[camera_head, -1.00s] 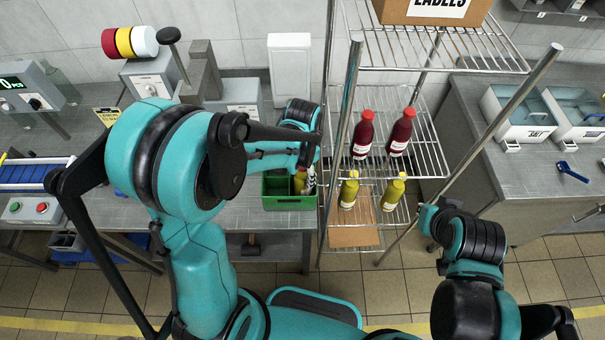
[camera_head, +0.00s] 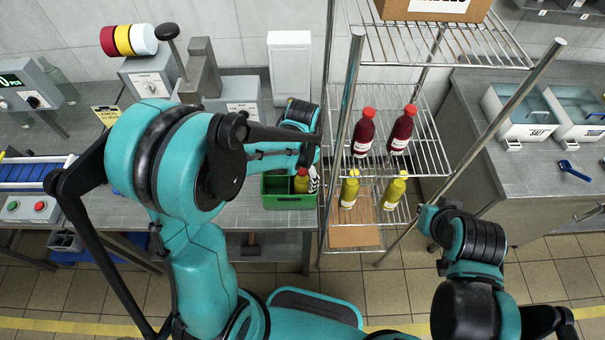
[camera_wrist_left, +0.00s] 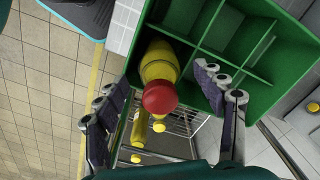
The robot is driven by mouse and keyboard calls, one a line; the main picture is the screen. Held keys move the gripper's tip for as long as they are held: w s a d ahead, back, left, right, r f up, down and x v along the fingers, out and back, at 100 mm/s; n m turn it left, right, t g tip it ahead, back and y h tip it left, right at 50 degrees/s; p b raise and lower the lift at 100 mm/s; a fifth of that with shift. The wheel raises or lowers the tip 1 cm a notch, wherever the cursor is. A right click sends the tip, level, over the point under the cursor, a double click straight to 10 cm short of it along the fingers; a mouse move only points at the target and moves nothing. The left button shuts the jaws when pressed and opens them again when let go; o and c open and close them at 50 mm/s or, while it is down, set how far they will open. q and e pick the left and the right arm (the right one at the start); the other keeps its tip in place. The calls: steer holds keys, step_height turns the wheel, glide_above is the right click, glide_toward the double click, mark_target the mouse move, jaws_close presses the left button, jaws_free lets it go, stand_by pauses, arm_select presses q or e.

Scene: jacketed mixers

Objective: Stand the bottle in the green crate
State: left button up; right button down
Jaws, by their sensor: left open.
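The bottle, yellow with a red cap (camera_wrist_left: 159,98), stands in a compartment of the green crate (camera_wrist_left: 264,98). It looks upright, cap towards the left wrist camera. In the head view the bottle (camera_head: 301,183) shows partly above the green crate (camera_head: 289,202), partly covered by my gripper. My left gripper (camera_wrist_left: 163,80) is open, one finger on each side of the bottle, with gaps visible beside the cap. In the head view the left gripper (camera_head: 312,176) is over the crate's right part. The other visible compartments look empty.
A wire rack (camera_head: 430,160) stands close to the crate's right, holding red bottles (camera_head: 364,132) and yellow bottles (camera_head: 349,190). A rack post (camera_head: 343,130) is near my left gripper. The grey bench (camera_head: 240,210) is clear left of the crate.

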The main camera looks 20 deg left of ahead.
arm_select(q)
steer(key=shift+r, duration=0.25)
step_height(320, 180, up, 13)
steer(key=p, duration=0.4)
steer(key=s+a+r+n+t, duration=0.2)
steer(key=s+n+t, duration=0.1)
steer(key=s, duration=0.2)
steer(key=s+a+r+n+t, duration=0.2)
steer(key=s+n+t, duration=0.2)
steer(key=s, duration=0.1)
steer(key=shift+s+a+r+n, duration=0.15)
steer(key=shift+a+r+n, duration=0.05)
steer(key=shift+a+n, duration=0.15)
steer(key=shift+f, duration=0.1)
